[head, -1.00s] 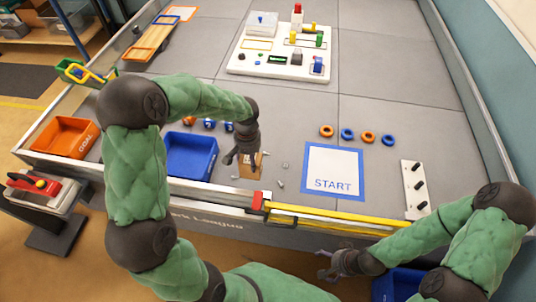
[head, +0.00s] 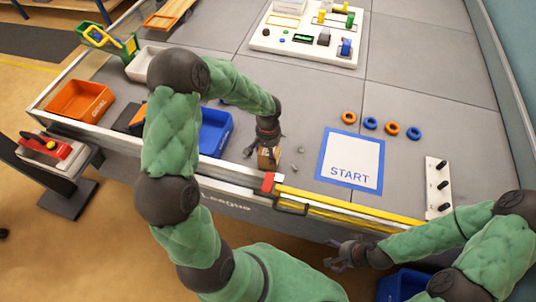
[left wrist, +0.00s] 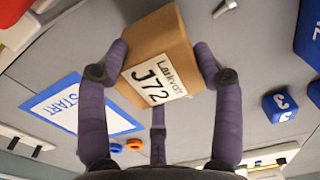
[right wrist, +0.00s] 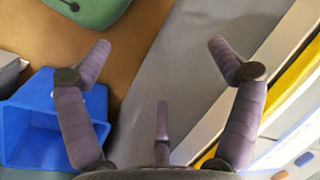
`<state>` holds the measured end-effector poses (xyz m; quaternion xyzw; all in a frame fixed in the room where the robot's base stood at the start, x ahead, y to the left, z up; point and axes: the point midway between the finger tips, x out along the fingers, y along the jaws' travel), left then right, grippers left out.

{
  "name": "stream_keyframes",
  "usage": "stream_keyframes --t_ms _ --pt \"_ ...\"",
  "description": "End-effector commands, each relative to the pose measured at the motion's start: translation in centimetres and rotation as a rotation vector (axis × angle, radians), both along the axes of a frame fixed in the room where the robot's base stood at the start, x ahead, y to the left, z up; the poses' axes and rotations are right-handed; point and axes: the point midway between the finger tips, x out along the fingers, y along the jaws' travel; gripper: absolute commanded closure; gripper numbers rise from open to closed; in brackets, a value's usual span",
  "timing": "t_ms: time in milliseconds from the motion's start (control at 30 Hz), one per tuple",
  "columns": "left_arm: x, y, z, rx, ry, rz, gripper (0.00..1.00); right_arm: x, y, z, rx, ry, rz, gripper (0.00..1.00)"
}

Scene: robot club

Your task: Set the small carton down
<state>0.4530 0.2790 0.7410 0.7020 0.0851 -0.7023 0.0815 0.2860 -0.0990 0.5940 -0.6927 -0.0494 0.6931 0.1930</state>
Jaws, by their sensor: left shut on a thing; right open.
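The small carton (head: 268,160) is a brown box near the table's front edge, right of the blue bin. In the left wrist view the carton (left wrist: 158,60) shows a white label reading J72. My left gripper (head: 266,143) is shut on it, with fingers on opposite sides; the fingers (left wrist: 160,52) also show in the left wrist view. The carton's underside is hidden, so I cannot tell whether it touches the table. My right gripper (head: 338,255) is open and empty in front of the table edge; its spread fingers (right wrist: 160,45) show in the right wrist view.
The blue bin (head: 215,134) stands left of the carton, and small grey parts (head: 297,160) lie to its right. The START sheet (head: 350,161) is further right. An orange GOAL tray (head: 78,101) is at far left.

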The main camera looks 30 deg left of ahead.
Motion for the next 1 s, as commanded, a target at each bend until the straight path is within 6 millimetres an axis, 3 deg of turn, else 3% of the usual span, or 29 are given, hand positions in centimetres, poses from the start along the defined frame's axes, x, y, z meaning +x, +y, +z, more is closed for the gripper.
stream_keyframes --t_ms 100,533,567,600,633,1000 --pt "0.0 0.0 -1.9 0.000 0.000 0.001 0.80 0.0 0.0 -1.0 0.000 0.000 0.000 0.09" --pt "0.0 0.0 -2.4 0.000 -0.001 0.000 0.80 0.0 0.0 -1.3 0.000 0.000 0.000 0.09" --pt "0.0 0.0 -2.3 0.000 0.000 0.000 0.25 0.0 0.0 -1.2 0.000 0.000 0.000 0.09" --pt "0.0 0.0 -2.3 0.000 0.000 0.000 0.14 0.0 0.0 -1.2 0.000 0.000 0.000 0.09" --pt "0.0 0.0 -2.3 0.000 0.000 0.000 0.10 0.0 0.0 -1.1 0.000 0.000 0.000 0.09" --pt "0.0 0.0 -2.2 0.000 0.000 0.000 0.10 0.0 0.0 -1.1 0.000 0.000 0.000 0.09"
